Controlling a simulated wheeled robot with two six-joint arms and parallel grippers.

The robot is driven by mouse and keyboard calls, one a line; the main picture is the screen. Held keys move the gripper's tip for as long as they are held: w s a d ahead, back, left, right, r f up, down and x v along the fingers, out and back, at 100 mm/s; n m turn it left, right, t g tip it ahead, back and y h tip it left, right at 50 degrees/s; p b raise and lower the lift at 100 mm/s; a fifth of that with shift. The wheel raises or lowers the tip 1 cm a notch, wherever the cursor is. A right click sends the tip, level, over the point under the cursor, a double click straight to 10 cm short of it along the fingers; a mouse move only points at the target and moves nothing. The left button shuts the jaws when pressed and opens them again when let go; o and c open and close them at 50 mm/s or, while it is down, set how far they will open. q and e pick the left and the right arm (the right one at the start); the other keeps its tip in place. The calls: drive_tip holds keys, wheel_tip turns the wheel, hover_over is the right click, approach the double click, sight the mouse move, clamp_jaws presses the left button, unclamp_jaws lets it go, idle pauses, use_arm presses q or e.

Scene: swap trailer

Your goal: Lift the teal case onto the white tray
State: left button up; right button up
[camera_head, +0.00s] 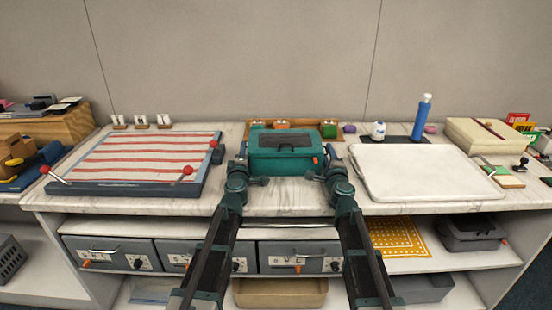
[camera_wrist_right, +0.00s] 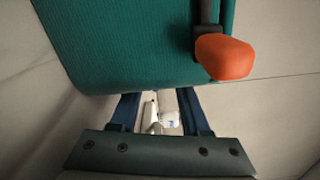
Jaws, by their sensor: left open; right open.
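The teal case (camera_head: 262,167) sits upright on the marble counter in the middle of the head view, with a dark panel on its lid. My left gripper (camera_head: 243,160) is at its left side, and its fingers are hard to make out. My right gripper (camera_head: 328,162) is at its right side. In the right wrist view, the case (camera_wrist_right: 120,45) fills the top, with an orange-ended part (camera_wrist_right: 224,57) at right. The open fingers of my right gripper (camera_wrist_right: 158,100) point at its edge; contact cannot be told. The white tray (camera_head: 415,172) lies empty to the right.
A red-striped board (camera_head: 145,155) with red-knobbed levers lies at left. A wooden tray (camera_head: 340,128) with small items is behind the case. A beige box (camera_head: 485,137) is at right.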

use_arm(q)
drive_tip(key=c, duration=0.7)
use_arm(e)
drive_tip(key=c, duration=0.7)
use_arm(q)
clamp_jaws()
use_arm(e)
clamp_jaws()
use_arm(q)
drive_tip(key=shift+s, duration=0.2)
use_arm(e)
drive_tip(key=shift+s, duration=0.1)
